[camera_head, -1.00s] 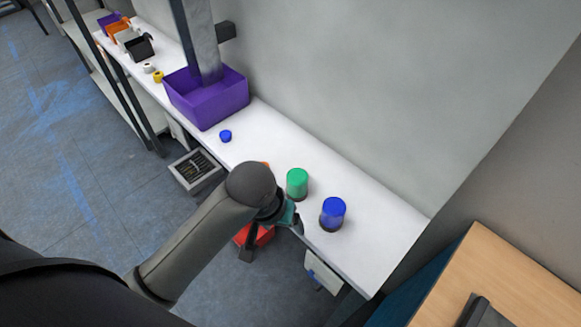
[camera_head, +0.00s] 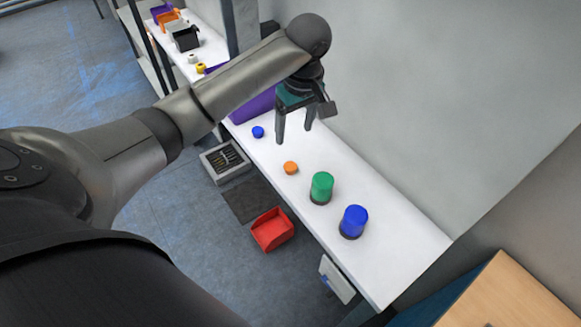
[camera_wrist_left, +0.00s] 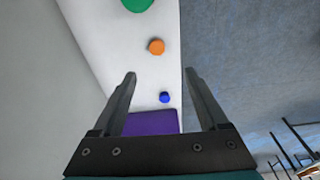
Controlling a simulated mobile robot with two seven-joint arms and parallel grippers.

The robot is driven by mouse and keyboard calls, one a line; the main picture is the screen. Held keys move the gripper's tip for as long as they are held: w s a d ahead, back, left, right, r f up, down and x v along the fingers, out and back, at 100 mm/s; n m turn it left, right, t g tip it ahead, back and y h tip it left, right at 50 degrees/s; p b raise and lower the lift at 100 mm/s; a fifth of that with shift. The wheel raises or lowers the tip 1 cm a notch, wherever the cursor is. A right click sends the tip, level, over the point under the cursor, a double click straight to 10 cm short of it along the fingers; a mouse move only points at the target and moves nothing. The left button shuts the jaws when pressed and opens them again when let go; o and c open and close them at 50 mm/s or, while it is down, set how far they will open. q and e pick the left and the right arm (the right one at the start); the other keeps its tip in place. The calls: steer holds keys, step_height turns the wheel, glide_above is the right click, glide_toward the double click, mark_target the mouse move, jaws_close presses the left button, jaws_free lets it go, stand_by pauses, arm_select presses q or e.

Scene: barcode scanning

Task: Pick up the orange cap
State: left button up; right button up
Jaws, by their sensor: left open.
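The orange cap (camera_head: 291,168) lies on the white table between the small blue cap and the green cylinder. It also shows in the left wrist view (camera_wrist_left: 156,46), beyond the fingertips and roughly between their lines. My left gripper (camera_head: 295,134) is open and empty, pointing down above the table, behind the orange cap and apart from it. In the left wrist view its two fingers (camera_wrist_left: 160,75) are spread wide. My right gripper is in neither view.
A small blue cap (camera_head: 258,132), a green cylinder (camera_head: 322,187) and a blue cylinder (camera_head: 354,220) stand on the table (camera_head: 400,250). A purple bin (camera_head: 252,107) is partly hidden behind my left arm. A red bin (camera_head: 272,230) is below the table's front edge.

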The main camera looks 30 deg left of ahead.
arm_select(q)
glide_above(290, 166)
steer(key=s, duration=0.1)
steer(key=f, duration=0.6)
steer(key=d+f, duration=0.1)
steer(key=f, duration=0.2)
steer(key=shift+b, duration=0.4)
steer(key=shift+w+a+f+b, duration=0.15)
steer(key=shift+f, duration=0.85)
steer(key=shift+w+a+f+b, duration=0.1)
steer(key=shift+w+f, duration=0.1)
steer(key=shift+f, duration=0.75)
steer(key=shift+w+a+f+b, duration=0.15)
steer(key=shift+f, duration=0.85)
steer(key=shift+c, duration=0.2)
jaws_close()
